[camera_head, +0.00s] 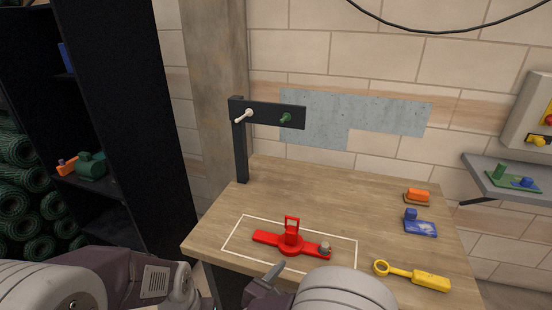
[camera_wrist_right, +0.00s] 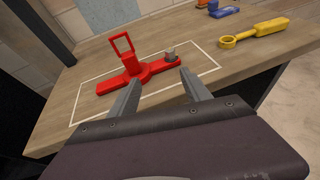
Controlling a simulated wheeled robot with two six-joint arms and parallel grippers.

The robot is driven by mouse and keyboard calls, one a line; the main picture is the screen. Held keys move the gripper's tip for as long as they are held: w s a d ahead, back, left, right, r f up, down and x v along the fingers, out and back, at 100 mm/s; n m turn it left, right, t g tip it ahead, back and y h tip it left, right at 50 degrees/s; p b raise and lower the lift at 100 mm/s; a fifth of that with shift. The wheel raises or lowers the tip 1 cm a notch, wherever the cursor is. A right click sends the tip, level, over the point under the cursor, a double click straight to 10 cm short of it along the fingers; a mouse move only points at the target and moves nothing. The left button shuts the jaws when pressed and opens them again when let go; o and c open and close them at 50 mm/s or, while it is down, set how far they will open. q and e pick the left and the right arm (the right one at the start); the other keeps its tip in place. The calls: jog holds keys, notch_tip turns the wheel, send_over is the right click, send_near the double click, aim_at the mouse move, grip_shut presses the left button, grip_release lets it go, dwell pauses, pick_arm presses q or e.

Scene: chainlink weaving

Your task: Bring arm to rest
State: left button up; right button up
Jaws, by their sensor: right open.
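My right gripper (camera_wrist_right: 160,95) is open and empty in the right wrist view, its two grey fingers pointing toward the table's front edge. In the head view one finger of my right gripper (camera_head: 268,280) shows at the bottom middle, by the front edge. A red tool (camera_head: 291,243) with an upright loop handle lies inside a white outlined rectangle (camera_head: 232,232) on the wooden table (camera_head: 300,190). A small grey cylinder (camera_head: 325,247) sits at the red tool's right end. My left arm shows at the lower left of the head view; its gripper fingers are not visible.
A yellow ring-ended tool (camera_head: 412,275), a blue item (camera_head: 418,222) and an orange brush-like item (camera_head: 416,197) lie on the right of the table. A black post with a crossbar (camera_head: 267,112) stands at the back left. A dark shelf (camera_head: 150,120) stands left.

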jog(key=s+d+r+m+g+h+p, duration=0.15)
jog(key=d+m+g, duration=0.25)
jog(key=d, duration=0.5)
jog(key=d+r+m+g+h+p, duration=0.3)
jog(key=d+m, duration=0.2)
jog(key=d, duration=0.4)
jog(key=s+d+f+m+g+y+p, duration=0.2)
jog(key=s+d+m+g+y+p, duration=0.1)
jog(key=s+d+m+g, duration=0.4)
jog(key=s+a+f+m+y+p, duration=0.1)
jog(key=s+a+f+m+y, duration=0.1)
jog(key=s+a+m+y, duration=0.4)
jog(key=w+a+f+m+t+y, duration=0.1)
jog(key=w+a+m+t+y, duration=0.1)
jog(key=w+a+m, duration=0.3)
jog(key=w+m+t, duration=0.1)
jog(key=m, duration=0.2)
jog(key=shift+f, duration=0.25)
jog(key=shift+a+y, duration=0.1)
jog(key=shift+y, duration=0.15)
